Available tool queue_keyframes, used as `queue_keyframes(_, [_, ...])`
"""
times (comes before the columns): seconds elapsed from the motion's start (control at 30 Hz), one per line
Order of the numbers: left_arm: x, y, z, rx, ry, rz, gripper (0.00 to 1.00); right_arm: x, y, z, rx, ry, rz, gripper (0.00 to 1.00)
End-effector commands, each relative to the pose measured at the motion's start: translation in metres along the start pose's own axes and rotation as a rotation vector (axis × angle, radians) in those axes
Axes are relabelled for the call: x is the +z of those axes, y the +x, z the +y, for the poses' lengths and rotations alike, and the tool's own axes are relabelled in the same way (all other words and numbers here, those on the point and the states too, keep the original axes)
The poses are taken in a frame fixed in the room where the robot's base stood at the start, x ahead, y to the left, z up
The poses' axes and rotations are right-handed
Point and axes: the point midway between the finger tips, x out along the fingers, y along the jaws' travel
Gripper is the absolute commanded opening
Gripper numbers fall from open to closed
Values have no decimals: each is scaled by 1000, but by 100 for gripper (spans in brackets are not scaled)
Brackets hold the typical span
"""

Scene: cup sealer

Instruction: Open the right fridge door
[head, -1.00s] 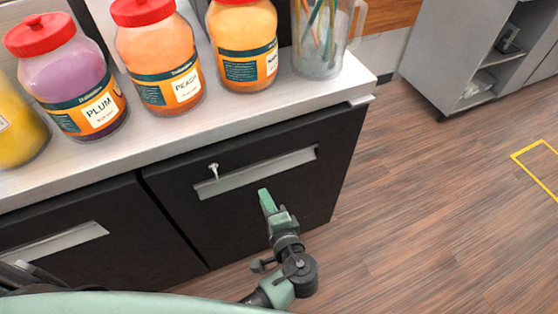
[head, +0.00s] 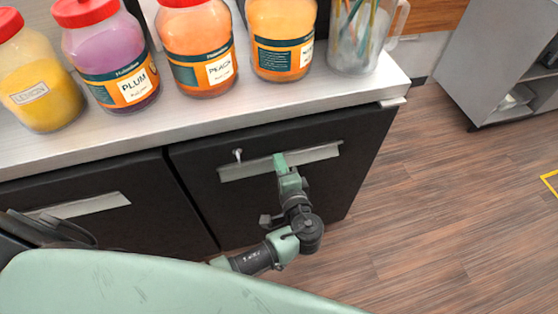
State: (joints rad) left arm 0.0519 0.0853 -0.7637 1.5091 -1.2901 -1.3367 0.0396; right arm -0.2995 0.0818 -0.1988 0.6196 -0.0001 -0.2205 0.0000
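The right fridge door (head: 320,185) is a black panel under the counter and looks closed. Its pale, recessed handle strip (head: 234,172) runs across the upper part, with a small silver lock or knob (head: 238,155) above the strip's left end. My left gripper (head: 281,161) has green fingers and is at the middle of the handle strip, covering part of it. I cannot tell whether the fingertips touch the strip or how far apart they are. My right gripper is not in view.
The left fridge door (head: 80,225) is beside it and looks closed. On the counter (head: 200,118) stand several red-lidded jars, including plum (head: 105,60) and peach (head: 195,50), and a clear pitcher (head: 355,40) with straws. Wooden floor (head: 450,220) is clear on the right.

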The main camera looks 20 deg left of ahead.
Motion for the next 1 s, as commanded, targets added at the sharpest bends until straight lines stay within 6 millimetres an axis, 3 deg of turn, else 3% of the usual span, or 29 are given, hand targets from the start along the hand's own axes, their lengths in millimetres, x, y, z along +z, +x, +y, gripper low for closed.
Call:
queue_keyframes(0.03, [0, 0, 0, 0, 0, 0, 19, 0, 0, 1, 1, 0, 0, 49])
queue_keyframes(0.1, [0, 0, 0, 0, 0, 0, 3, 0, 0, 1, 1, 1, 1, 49])
queue_keyframes(0.13, [0, 0, 0, 0, 0, 0, 0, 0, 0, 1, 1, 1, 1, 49])
queue_keyframes(1.0, [0, -1, 1, 2, 1, 0, 0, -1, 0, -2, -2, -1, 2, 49])
